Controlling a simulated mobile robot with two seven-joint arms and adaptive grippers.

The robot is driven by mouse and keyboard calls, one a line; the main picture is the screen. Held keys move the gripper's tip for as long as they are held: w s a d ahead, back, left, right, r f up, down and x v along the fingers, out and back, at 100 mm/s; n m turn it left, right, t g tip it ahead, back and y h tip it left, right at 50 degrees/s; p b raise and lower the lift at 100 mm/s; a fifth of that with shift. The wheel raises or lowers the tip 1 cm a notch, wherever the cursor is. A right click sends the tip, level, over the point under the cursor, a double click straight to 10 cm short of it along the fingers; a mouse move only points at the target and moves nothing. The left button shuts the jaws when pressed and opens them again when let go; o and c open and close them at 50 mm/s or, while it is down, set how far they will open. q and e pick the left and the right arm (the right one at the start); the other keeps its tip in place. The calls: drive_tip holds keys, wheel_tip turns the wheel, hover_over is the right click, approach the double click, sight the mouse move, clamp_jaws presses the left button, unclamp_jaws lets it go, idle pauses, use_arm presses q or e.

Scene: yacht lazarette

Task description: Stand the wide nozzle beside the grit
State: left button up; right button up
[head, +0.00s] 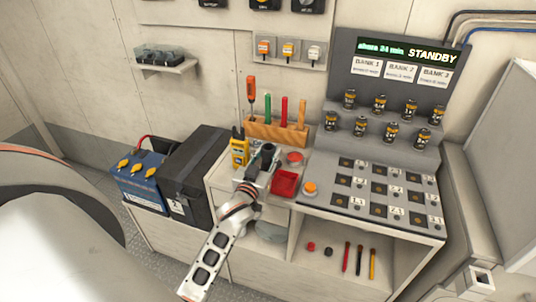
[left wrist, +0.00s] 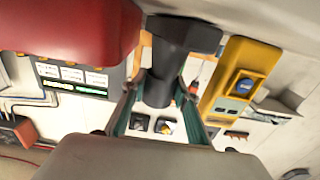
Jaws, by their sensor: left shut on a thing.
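My left gripper (head: 260,168) is shut on a dark nozzle-like piece (head: 268,150) at the left end of the bench top. In the left wrist view, the fingers of the gripper (left wrist: 160,105) are on both sides of the dark piece (left wrist: 180,50), which has a wide faceted end and a narrower part between the fingers. I take it for the wide nozzle. I cannot tell whether it touches the bench. No thing can be read as the grit. My right gripper is not in view.
A yellow meter (head: 240,150) stands close left of the gripper. A red tray (head: 284,183), a red round thing (head: 295,157) and an orange button (head: 310,187) are to its right. A wooden tool rack (head: 277,131) is behind. Labelled squares (head: 380,190) fill the right bench.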

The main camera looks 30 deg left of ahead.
use_arm(q)
drive_tip(key=shift+f, duration=0.1)
drive_tip(key=o, duration=1.1)
